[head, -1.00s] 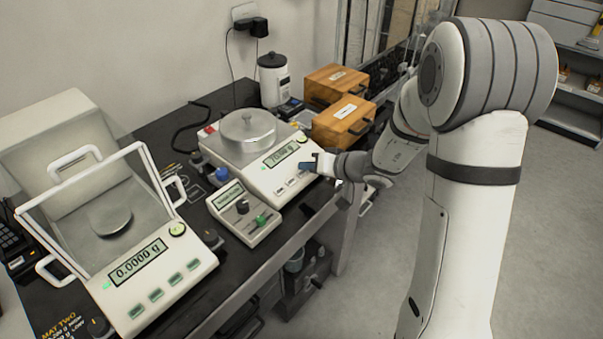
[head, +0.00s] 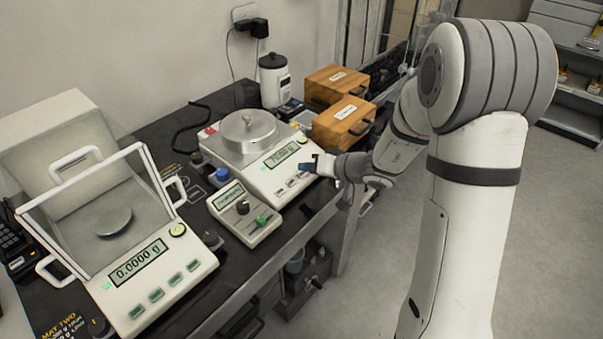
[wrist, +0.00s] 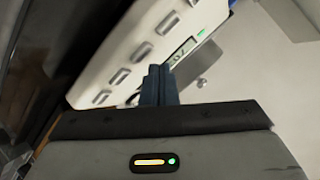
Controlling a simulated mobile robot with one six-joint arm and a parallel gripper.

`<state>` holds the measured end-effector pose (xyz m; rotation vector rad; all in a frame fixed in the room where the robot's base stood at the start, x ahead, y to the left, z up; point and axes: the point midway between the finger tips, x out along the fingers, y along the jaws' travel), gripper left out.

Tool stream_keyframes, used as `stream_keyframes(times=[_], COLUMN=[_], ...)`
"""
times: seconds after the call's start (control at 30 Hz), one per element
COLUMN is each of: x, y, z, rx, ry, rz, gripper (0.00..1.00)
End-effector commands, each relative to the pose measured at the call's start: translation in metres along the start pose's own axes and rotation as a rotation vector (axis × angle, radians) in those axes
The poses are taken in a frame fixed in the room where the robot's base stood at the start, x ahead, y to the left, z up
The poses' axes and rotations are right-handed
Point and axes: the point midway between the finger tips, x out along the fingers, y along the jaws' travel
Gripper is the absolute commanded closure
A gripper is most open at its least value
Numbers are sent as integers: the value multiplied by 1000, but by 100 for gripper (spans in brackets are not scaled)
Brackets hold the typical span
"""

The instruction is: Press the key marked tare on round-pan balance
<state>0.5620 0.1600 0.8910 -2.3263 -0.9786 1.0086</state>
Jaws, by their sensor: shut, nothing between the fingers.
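The round-pan balance (head: 264,181) stands on the dark table in the middle of the head view. It has a round metal pan with a knobbed lid or weight (head: 248,128) on it and a lit display (head: 281,155). Its front panel, with a row of grey keys (wrist: 119,78), fills the upper left of the wrist view; the key labels cannot be read. My gripper (head: 305,167) is shut and empty at the panel's right end, near the display. In the wrist view its dark fingertips (wrist: 158,72) overlap the panel near the display; whether they touch it I cannot tell.
A glass-shielded balance (head: 150,280) reading 0.0000 g stands at the left. Two wooden boxes (head: 343,123) and a white-and-black canister (head: 273,80) stand behind. The floor at right is clear.

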Motion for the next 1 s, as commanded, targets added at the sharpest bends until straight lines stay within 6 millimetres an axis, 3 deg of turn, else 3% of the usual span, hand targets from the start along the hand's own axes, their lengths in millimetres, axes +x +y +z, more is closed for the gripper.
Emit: stream_keyframes(times=[1.0], x=[4], y=[6], z=[4], rx=[0], ry=[2], rz=[0], gripper=[100])
